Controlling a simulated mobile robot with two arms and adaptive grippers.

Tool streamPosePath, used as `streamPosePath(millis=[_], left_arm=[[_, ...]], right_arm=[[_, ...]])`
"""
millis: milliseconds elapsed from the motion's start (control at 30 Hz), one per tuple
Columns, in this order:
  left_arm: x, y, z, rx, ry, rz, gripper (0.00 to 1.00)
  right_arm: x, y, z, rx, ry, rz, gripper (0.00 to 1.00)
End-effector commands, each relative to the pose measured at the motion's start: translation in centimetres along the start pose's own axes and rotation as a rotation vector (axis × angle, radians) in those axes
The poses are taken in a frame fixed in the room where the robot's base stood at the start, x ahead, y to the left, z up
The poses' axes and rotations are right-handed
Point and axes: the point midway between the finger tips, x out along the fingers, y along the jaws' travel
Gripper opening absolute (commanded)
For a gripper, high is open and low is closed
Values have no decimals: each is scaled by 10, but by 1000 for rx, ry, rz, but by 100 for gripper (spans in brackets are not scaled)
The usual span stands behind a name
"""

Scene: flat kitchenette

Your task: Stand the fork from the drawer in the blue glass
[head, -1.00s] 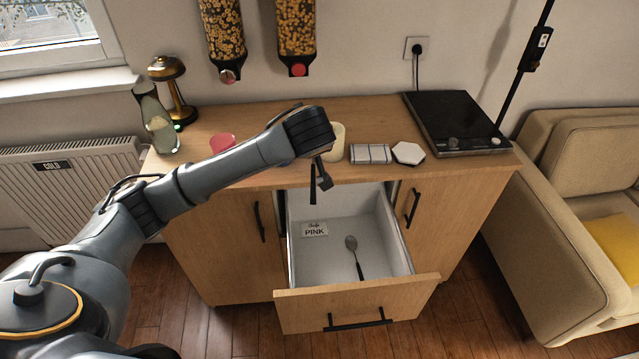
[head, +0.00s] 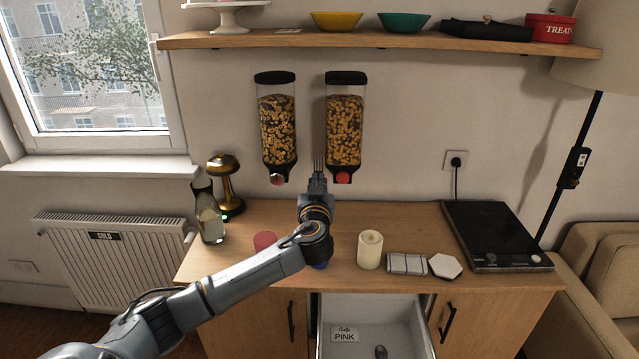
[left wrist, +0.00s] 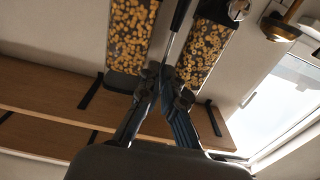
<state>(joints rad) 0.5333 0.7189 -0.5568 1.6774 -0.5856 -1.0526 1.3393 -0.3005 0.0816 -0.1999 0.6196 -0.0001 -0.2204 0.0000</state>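My left gripper (head: 318,183) points up above the counter, in front of the wall. It is shut on the fork (head: 319,163), whose pale tines stick up above the fingertips. In the left wrist view the gripper (left wrist: 160,78) closes around the fork (left wrist: 178,18), with a dark handle stretch and a metal part showing. The blue glass (head: 320,266) shows only as a small blue patch under my left wrist; the arm hides the rest. The drawer (head: 368,310) is open below the counter, its front out of view. My right gripper is not in view.
Two cereal dispensers (head: 277,125) hang close to the gripper. A spoon (head: 381,351) lies in the drawer.

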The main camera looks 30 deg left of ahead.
Motion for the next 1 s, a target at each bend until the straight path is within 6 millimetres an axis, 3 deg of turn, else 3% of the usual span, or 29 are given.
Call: streamPosePath(millis=[600,1000], left_arm=[[0,-1,50,1,0,-2,0],[0,0,82,-1,-1,-1,0]], right_arm=[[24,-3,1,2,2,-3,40],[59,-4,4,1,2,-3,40]])
